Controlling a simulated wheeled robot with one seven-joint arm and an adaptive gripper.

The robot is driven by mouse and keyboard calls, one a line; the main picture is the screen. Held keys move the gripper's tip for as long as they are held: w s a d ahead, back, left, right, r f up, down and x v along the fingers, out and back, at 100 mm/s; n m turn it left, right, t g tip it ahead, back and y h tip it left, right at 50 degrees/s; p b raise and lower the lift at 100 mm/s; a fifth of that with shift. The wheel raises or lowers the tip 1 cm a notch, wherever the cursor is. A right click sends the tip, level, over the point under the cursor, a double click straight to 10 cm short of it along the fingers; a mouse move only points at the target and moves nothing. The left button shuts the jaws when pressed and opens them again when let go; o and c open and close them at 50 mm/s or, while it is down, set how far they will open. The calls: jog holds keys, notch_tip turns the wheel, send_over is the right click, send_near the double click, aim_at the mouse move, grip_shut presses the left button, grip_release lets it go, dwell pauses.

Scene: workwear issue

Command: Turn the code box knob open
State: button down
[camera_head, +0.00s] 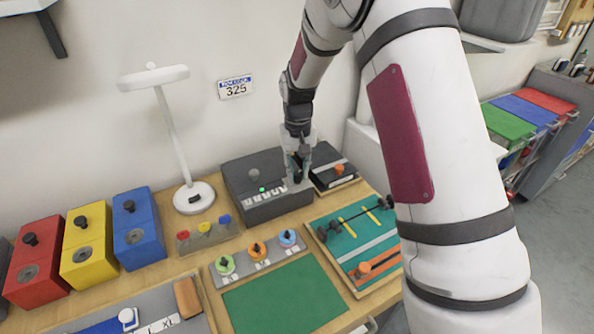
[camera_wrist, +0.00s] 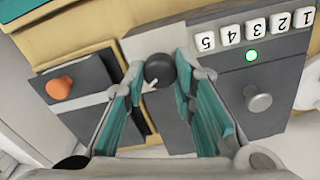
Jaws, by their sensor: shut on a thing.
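The dark grey code box (camera_head: 236,186) stands at the back of the workbench, with a row of white number keys (camera_head: 264,194) and a lit green light (camera_head: 262,189). A grey knob (camera_head: 253,174) sits on its top. It also shows in the wrist view (camera_wrist: 257,98), right of my gripper and apart from it. My gripper (camera_head: 297,176) points down at the right end of the box. In the wrist view its teal-padded fingers (camera_wrist: 162,76) are shut on a round black knob (camera_wrist: 160,66). The fingers hide part of this knob's base.
A dark box with an orange knob (camera_wrist: 60,88) stands close beside the code box. A white lamp (camera_head: 193,197) and a small board with coloured knobs (camera_head: 208,235) are to the left. A green mat (camera_head: 285,297) lies in front.

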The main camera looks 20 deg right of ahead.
aim_at(297, 173)
jog(key=m, duration=0.5)
jog(key=shift+m+b, duration=0.4)
dwell(0.4)
jog(key=c, duration=1.3)
grip_release()
notch_tip(297, 173, up, 12)
